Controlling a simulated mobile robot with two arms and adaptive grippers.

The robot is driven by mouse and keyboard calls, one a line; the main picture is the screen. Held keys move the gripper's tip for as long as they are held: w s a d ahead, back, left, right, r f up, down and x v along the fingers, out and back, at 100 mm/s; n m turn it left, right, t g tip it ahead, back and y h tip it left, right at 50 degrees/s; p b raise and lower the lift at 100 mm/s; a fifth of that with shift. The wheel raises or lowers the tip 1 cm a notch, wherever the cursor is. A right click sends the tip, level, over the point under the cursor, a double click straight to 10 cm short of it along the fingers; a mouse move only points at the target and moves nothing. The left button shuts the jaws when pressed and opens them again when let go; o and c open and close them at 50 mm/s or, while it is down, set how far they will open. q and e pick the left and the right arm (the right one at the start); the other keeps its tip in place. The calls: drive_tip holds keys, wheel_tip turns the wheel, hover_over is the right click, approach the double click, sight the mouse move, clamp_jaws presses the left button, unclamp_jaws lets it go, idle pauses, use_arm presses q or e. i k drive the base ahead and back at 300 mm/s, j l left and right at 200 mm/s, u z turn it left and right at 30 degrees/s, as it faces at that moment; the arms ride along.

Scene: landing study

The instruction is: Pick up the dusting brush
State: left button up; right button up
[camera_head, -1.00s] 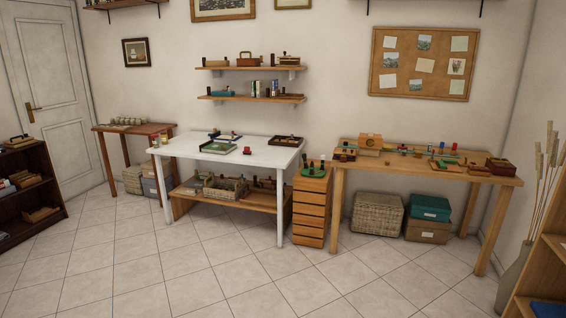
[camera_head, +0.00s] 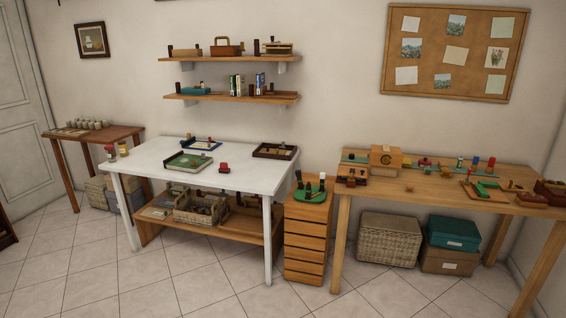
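I cannot make out the dusting brush for certain; the objects on the tables and shelves are small and far off. The white table (camera_head: 150,168) stands ahead, left of the middle. On it are a green tray (camera_head: 187,165) with small items, a blue-edged tray (camera_head: 200,145), a dark tray (camera_head: 262,154) with small items in it, and a red-topped object (camera_head: 224,167). The wooden table (camera_head: 400,186) on the right carries several small coloured objects and a wooden box (camera_head: 385,157). Neither of my grippers is in view.
A drawer unit (camera_head: 305,245) stands between the two tables. A wicker basket (camera_head: 388,240) and a teal box (camera_head: 453,233) sit under the right table. A small brown table (camera_head: 115,133) stands at the left. Tiled floor (camera_head: 180,290) in front is clear.

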sight(224, 169)
drive_tip(key=i+l, duration=0.1)
drive_tip(key=i, duration=2.2)
drive_tip(key=j+u, duration=0.05)
drive_tip(key=j, duration=0.05)
